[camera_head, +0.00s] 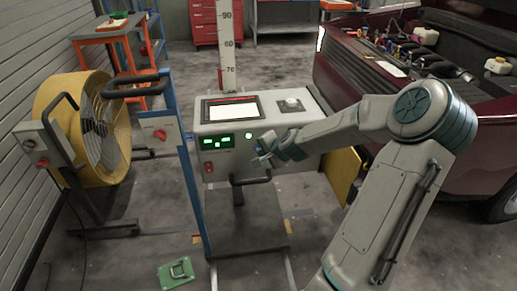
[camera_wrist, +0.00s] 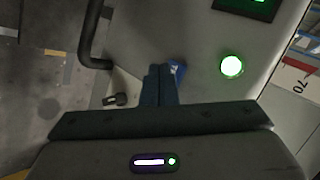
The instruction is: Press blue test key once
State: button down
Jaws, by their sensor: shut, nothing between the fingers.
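The grey console (camera_head: 225,180) stands in the middle of the head view with its front panel facing me. The blue test key (camera_wrist: 179,68) shows in the wrist view as a small blue patch on the panel, just right of my fingertips and partly hidden by them. My gripper (camera_wrist: 161,68) is shut and empty, its fingers pointing at the panel beside the key. Whether the tips touch the key or panel I cannot tell. In the head view my gripper (camera_head: 260,159) is at the panel's right part and I cannot make out the key there.
A lit green lamp (camera_head: 248,136) and a green display (camera_head: 217,142) are on the panel, with a red switch (camera_head: 208,167) below. A black handle (camera_head: 251,181) juts out below the panel. A yellow fan (camera_head: 95,130) stands left, a dark red car (camera_head: 345,75) right.

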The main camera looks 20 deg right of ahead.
jog(key=shift+w+d, duration=0.1)
jog(key=shift+w, duration=0.25)
dwell(0.4)
jog(key=shift+s, duration=0.1)
jog(key=shift+s+a, duration=0.2)
jog(key=shift+s, duration=0.45)
jog(key=shift+s+a+p, duration=0.25)
jog(key=shift+s, duration=0.55)
jog(key=shift+s+a+p, duration=0.2)
jog(key=shift+s+p, duration=0.05)
jog(key=shift+s, duration=0.6)
jog(key=shift+s+a+p, duration=0.25)
jog(key=shift+s, duration=0.55)
